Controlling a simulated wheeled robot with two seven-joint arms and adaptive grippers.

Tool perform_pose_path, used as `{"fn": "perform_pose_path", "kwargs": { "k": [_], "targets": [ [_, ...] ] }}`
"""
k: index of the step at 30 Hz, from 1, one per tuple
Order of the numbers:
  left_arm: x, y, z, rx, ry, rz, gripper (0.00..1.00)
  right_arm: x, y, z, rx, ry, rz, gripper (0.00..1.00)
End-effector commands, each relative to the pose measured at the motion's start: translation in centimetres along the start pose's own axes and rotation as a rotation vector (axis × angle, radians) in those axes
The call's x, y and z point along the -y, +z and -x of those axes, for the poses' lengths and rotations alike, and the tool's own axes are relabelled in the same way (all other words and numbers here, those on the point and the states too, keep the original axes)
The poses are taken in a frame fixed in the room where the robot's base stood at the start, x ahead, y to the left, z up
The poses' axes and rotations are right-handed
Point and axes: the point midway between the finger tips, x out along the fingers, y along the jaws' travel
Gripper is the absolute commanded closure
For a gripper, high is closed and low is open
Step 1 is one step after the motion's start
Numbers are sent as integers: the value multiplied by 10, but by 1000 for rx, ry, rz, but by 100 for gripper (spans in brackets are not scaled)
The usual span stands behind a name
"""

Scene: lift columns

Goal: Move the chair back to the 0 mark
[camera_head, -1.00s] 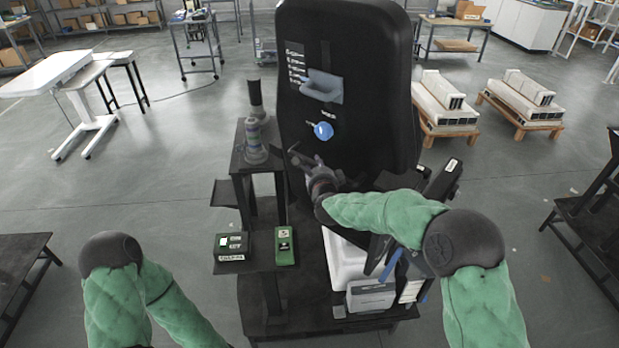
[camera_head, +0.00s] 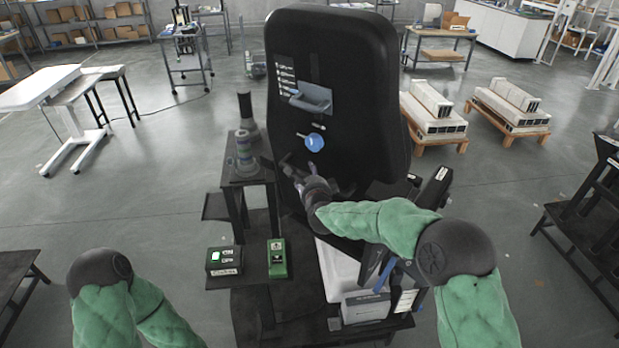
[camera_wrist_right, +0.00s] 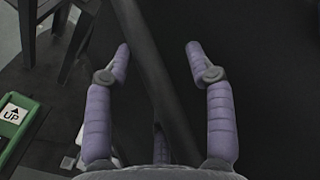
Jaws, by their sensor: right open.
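The chair's tall black back (camera_head: 345,85) stands upright in the middle of the head view. It carries a grey handle (camera_head: 312,98), a blue knob (camera_head: 315,142) and a white label strip. I cannot read a 0 mark. My right gripper (camera_head: 282,166) is by the lower left of the chair back. In the right wrist view, the right gripper (camera_wrist_right: 157,50) is open, with a dark slanting bar (camera_wrist_right: 150,75) showing between its fingers; I cannot tell whether they touch it. My left gripper is out of view; only my left arm shows.
A black stand (camera_head: 247,178) with bottle-like items is left of the chair. A green box (camera_head: 277,258) and a black box (camera_head: 223,260) sit lower; the green one shows "UP" in the wrist view (camera_wrist_right: 18,118). White blocks on pallets (camera_head: 433,110) are right.

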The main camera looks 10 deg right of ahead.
Motion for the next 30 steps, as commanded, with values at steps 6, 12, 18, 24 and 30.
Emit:
{"fn": "perform_pose_path", "kwargs": {
  "k": [6, 12, 18, 24, 30],
  "targets": [
    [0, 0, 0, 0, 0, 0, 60, 4, 2, 0, 2, -7, 0, 44],
    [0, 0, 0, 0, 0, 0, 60, 3, 2, 5, 3, -5, 0, 44],
    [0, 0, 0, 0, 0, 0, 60, 2, 2, 28, 4, -2, 0, 44],
    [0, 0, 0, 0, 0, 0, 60, 2, 1, 60, 3, -2, 0, 44],
    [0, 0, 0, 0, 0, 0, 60, 1, 1, 91, 3, -2, 1, 44]
  ]
}}
